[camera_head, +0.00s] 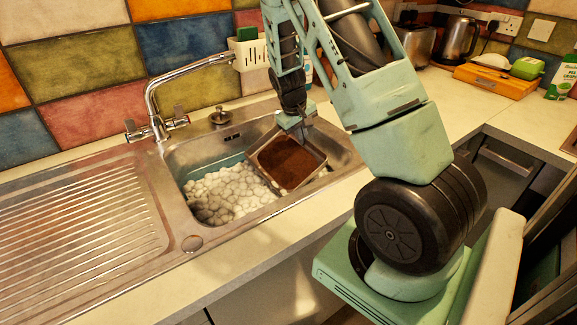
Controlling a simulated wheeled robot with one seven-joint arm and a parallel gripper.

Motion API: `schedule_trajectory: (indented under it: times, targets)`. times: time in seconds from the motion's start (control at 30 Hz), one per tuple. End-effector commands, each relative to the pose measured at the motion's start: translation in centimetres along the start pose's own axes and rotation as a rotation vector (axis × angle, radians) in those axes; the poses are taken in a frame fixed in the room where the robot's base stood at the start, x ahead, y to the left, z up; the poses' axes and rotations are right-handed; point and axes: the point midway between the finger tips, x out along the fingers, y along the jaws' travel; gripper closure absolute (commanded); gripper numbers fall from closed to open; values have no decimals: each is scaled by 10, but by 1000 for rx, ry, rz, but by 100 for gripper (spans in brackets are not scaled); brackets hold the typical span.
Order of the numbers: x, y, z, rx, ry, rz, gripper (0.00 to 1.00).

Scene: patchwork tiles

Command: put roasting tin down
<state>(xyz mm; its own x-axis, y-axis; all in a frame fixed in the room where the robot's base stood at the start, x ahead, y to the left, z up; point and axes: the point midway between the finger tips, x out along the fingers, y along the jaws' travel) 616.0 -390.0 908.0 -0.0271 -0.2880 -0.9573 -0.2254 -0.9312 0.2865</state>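The roasting tin (287,162) is a small rectangular metal pan with a brown inside. It is tilted and sits within the right part of the sink (166,172), partly over the white foam. My gripper (304,132) is at the tin's far right rim and appears to be shut on it. The fingertips are small and partly hidden by the rim. I cannot tell whether the tin touches the sink bottom.
White suds (228,192) and water fill the basin. A chrome tap (160,105) rises behind it, with a ribbed drainer (75,225) at left. A white caddy (250,52) stands behind. A kettle (459,42) and an orange board (497,78) stand on the right worktop.

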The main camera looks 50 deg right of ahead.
Motion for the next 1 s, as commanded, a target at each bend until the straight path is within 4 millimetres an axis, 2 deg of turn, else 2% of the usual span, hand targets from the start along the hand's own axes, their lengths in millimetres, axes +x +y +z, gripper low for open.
schedule_trajectory:
  times: [0.47,0.9,1.0]
  targets:
    - [53,-16,2,1,-1,-1,100]
    - [61,-18,2,2,2,-1,100]
    - [60,-18,2,2,1,-1,76]
